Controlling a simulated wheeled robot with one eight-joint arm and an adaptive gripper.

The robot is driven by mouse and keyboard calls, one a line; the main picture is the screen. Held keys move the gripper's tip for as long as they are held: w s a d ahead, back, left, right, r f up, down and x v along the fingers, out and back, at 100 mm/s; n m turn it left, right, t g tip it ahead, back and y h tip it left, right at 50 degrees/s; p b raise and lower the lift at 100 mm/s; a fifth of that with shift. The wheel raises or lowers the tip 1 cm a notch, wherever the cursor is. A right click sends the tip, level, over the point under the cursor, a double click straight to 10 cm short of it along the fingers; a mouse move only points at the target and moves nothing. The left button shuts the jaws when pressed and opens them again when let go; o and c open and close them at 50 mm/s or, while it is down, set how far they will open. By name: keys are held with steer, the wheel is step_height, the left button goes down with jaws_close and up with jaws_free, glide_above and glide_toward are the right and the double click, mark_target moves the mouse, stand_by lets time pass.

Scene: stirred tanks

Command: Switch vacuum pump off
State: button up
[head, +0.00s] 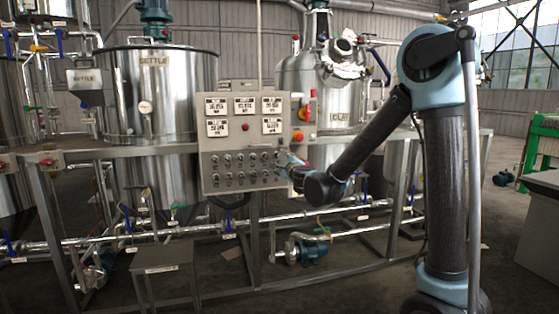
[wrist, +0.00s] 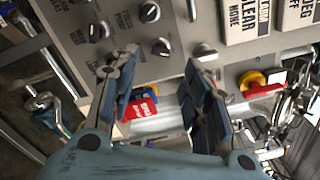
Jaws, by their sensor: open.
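The grey control panel (head: 245,143) stands between two steel tanks and carries rows of small black rotary knobs under several display plates. In the wrist view the panel (wrist: 180,28) is tilted and close, with knobs such as one at the top (wrist: 149,11) and one between the fingertips (wrist: 161,46). My gripper (head: 285,161) is at the right edge of the knob rows. In the wrist view my gripper (wrist: 163,62) is open, its fingers apart on either side of that knob; contact cannot be told. The knob labels are too blurred to tell which is the vacuum pump's.
Steel tanks (head: 155,90) and low pipes flank the panel. A small stand (head: 160,268) is on the floor at front left.

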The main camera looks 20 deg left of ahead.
mark_target(278, 156)
steer(key=x, duration=0.7)
steer(key=shift+w+a, duration=0.15)
steer(key=shift+w, duration=0.1)
steer(key=shift+c, duration=0.5)
jaws_close()
